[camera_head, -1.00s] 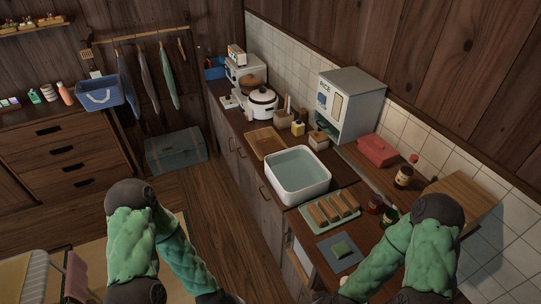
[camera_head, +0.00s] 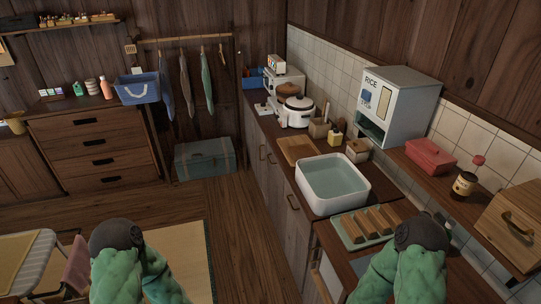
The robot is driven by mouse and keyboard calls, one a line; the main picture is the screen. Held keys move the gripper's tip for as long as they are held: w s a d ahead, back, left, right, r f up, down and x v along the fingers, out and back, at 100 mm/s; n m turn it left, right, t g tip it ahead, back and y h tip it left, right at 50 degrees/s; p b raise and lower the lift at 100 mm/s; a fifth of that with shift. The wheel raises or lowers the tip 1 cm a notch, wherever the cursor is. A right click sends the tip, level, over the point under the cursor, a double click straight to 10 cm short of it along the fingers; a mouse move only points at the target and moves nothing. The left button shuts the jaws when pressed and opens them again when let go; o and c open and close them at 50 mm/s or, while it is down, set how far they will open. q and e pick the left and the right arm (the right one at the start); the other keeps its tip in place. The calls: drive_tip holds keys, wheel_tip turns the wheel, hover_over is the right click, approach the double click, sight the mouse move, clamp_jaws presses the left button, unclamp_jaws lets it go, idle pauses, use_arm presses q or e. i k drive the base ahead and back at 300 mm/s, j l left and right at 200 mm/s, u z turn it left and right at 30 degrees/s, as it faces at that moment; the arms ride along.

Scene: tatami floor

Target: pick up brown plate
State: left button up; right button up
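I cannot make out a brown plate in this view. A flat brown board (camera_head: 297,150) lies on the counter behind the white basin, but it looks like a rectangular board rather than a plate. My two green arms rise from the bottom edge, one at the left and one at the right. Both grippers are out of the picture, so whether they hold anything is hidden.
The counter on the right holds a white water basin (camera_head: 334,201), a tray of brown blocks (camera_head: 347,236), a rice dispenser (camera_head: 397,101) and a red box (camera_head: 430,156). A table edge (camera_head: 46,250) shows lower left. The wooden floor (camera_head: 236,225) in the middle is clear.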

sight(298, 152)
drive_tip(key=i+j+u, duration=0.15)
drive_tip(key=i+u, duration=0.5)
drive_tip(key=i, duration=2.25)
drive_tip(key=i+z, duration=0.1)
drive_tip(key=i, duration=0.5)
drive_tip(key=i+j+z, duration=0.1)
drive_tip(key=i, duration=0.45)
drive_tip(key=i+j+z, duration=0.1)
drive_tip(key=i+j, duration=0.15)
drive_tip(key=i, duration=0.35)
drive_tip(key=z, duration=2.15)
drive_tip(key=j, duration=0.1)
